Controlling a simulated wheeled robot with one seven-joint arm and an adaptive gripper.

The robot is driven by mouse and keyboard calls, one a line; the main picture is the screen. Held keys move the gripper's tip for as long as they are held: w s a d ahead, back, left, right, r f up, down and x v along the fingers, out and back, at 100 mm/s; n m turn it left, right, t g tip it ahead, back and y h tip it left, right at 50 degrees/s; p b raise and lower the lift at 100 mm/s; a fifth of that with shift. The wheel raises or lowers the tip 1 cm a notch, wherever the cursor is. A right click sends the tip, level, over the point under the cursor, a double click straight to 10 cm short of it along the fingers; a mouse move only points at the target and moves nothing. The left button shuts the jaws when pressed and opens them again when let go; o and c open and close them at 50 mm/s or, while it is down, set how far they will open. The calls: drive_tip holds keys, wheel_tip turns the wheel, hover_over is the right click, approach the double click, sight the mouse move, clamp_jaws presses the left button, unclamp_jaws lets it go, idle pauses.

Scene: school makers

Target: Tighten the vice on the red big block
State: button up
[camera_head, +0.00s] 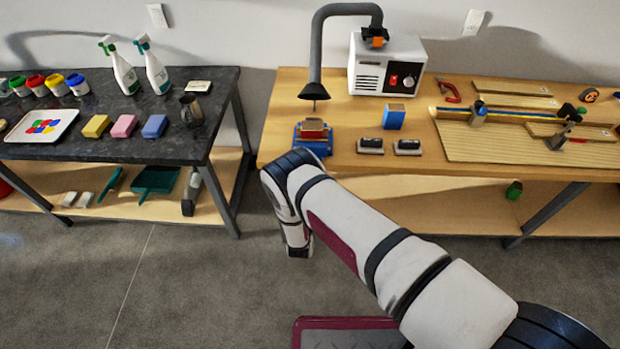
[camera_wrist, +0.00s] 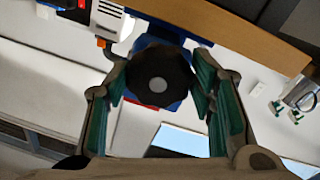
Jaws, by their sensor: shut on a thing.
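The blue vice (camera_head: 314,147) stands at the left front of the wooden workbench, with the red block (camera_head: 313,126) between its jaws. In the wrist view, my gripper (camera_wrist: 160,78) has its green-padded fingers on either side of the vice's dark round knob (camera_wrist: 160,90) and is shut on it. Part of the blue vice body (camera_wrist: 155,38) shows behind the knob, and a little red (camera_wrist: 133,110) shows beside it. In the head view, my arm hides the gripper and the knob.
A grey extractor hose (camera_head: 316,60) hangs just above the vice, from a white unit (camera_head: 386,66). A blue box (camera_head: 394,117) and two dark-and-white blocks (camera_head: 370,146) lie to the right. A black table (camera_head: 70,150) with bottles and sponges stands to the left across a gap.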

drive_tip(key=shift+s+d+f, duration=0.15)
drive_tip(key=shift+s+f, duration=0.05)
drive_tip(key=o, duration=0.9)
drive_tip(key=shift+o, duration=1.3)
drive_tip(key=shift+w+r, duration=0.1)
drive_tip(key=s+a, duration=0.1)
drive_tip(key=s, duration=1.1)
drive_tip(key=shift+a, duration=0.15)
drive_tip(key=shift+w, duration=0.1)
